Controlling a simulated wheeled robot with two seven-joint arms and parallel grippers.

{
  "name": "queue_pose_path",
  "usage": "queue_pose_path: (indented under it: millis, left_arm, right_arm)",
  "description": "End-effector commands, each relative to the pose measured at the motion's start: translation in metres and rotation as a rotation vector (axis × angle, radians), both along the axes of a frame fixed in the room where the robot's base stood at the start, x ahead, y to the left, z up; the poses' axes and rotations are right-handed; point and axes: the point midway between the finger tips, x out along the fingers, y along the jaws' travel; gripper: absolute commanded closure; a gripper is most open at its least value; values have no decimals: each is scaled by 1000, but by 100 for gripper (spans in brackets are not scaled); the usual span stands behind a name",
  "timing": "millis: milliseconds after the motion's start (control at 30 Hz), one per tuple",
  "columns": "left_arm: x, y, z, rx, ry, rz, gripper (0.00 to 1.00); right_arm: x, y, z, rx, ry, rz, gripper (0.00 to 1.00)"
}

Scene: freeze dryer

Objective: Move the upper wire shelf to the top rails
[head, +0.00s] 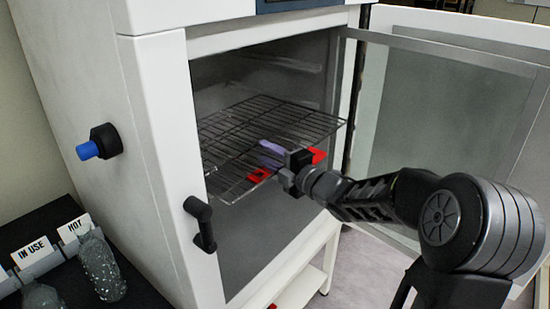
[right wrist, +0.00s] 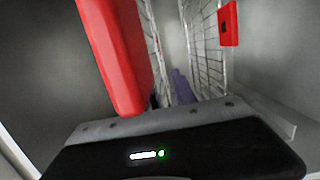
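The upper wire shelf (head: 265,120) is inside the open dryer chamber, at about mid height, its right front corner near the door opening. Its wires also show in the right wrist view (right wrist: 210,60). My right gripper (head: 288,163) is at the shelf's front edge, its red fingers wide apart. A purple piece (head: 272,149) lies between the fingers; it shows in the right wrist view (right wrist: 182,88). I cannot tell whether the fingers touch the shelf. The top rails (head: 290,63) are above the shelf, on the chamber wall. My left gripper is not in view.
The glass door (head: 440,100) stands open to the right, behind my right arm. The chamber's left front post (head: 155,110) carries a black handle (head: 201,222). A dark bench (head: 70,275) with labelled holders and bagged items is at lower left. The space above the shelf looks clear.

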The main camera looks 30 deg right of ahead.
Motion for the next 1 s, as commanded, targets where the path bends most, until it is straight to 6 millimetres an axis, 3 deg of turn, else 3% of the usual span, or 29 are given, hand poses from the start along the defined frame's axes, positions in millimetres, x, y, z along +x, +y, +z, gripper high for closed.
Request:
queue_pose_path:
  millis: [233,600,1000]
  left_arm:
    - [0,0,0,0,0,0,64]
    - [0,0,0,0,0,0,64]
    - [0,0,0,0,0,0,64]
  right_arm:
    - [0,0,0,1,0,0,69]
    - [0,0,0,1,0,0,99]
    - [0,0,0,1,0,0,100]
